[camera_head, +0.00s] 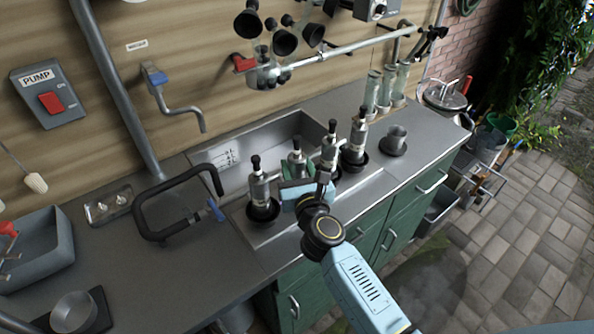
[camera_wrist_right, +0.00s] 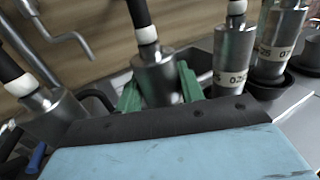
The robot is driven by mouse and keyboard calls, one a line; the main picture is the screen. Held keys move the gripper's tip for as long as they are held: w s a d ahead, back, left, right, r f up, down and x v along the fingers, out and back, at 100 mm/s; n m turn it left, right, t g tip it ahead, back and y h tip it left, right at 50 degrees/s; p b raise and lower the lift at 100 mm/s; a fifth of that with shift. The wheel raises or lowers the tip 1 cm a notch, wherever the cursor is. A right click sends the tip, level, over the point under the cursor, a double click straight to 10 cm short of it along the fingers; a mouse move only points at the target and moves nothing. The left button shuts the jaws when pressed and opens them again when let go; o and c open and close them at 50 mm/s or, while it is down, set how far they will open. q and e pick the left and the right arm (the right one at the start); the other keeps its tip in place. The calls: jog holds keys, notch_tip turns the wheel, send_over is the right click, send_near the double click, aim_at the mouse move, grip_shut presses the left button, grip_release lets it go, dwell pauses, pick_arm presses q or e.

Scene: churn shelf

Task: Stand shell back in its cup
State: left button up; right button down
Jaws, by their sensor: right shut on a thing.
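Several steel milking shells with black tops stand in a row on the steel counter. My right gripper (camera_head: 298,176) has its green fingers closed around one shell (camera_head: 296,157), which stands roughly upright. The wrist view shows this shell (camera_wrist_right: 157,75) between the fingers; its lower end is hidden by my gripper. To its left a shell (camera_head: 259,188) sits in a black cup (camera_head: 263,213). To its right are another shell (camera_head: 329,150) and one (camera_head: 357,135) in a black cup (camera_head: 354,163). Whether the held shell is over a cup is hidden. My left gripper is out of view.
A sink basin (camera_head: 235,172) lies behind the row. Glass jars (camera_head: 385,88) and a pipe (camera_head: 345,48) are behind.

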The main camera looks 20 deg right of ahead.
jog(key=shift+r, duration=0.1)
jog(key=c, duration=0.9)
grip_release()
jog(key=shift+f, duration=0.2)
jog(key=shift+r, duration=0.25)
jog(key=shift+s+a+b, duration=0.15)
jog(key=shift+s+b, duration=0.05)
jog(key=shift+s, duration=2.8)
jog(key=shift+s+a+b, duration=0.15)
jog(key=shift+s, duration=2.85)
